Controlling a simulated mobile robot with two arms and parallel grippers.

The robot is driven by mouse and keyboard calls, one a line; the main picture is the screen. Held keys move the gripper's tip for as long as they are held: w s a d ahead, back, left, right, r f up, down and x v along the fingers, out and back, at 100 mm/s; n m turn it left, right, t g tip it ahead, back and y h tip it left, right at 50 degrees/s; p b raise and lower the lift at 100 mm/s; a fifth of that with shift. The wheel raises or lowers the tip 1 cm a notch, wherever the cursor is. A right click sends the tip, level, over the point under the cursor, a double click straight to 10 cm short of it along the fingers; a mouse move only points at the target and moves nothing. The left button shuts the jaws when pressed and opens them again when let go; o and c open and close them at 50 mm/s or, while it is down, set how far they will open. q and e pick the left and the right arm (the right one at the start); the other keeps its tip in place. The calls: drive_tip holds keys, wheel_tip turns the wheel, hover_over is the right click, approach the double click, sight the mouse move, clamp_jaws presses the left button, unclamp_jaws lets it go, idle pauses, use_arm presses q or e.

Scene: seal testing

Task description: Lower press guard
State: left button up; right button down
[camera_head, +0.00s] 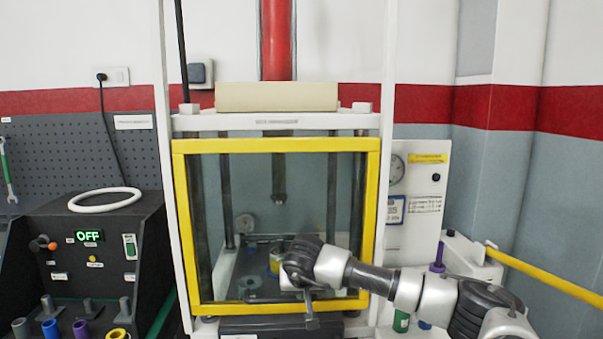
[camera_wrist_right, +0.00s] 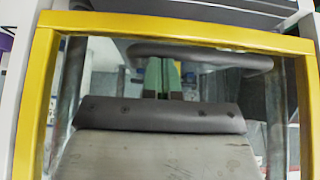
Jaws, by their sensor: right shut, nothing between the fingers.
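The press guard (camera_head: 375,220) is a clear panel in a yellow frame. It stands upright across the front of the press, its lower edge just above the dark base. It also shows in the right wrist view (camera_wrist_right: 38,95). My right gripper (camera_head: 300,275) is in front of the guard's lower middle and hides part of its bottom edge. In the right wrist view its greenish fingers (camera_wrist_right: 164,78) are together and empty, close to a dark grey bar (camera_wrist_right: 205,57). I cannot tell whether they touch it. My left gripper is not in view.
A yellow-ringed sample (camera_head: 274,262) shows behind the panel. At left is a dark console (camera_head: 95,260) with a green OFF display and a white ring (camera_head: 104,199) on top. At right are a gauge panel (camera_head: 415,190) and a yellow rail (camera_head: 545,273).

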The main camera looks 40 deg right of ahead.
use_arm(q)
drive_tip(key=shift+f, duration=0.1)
use_arm(e)
drive_tip(key=shift+s+f, duration=0.15)
drive_tip(key=shift+f, duration=0.2)
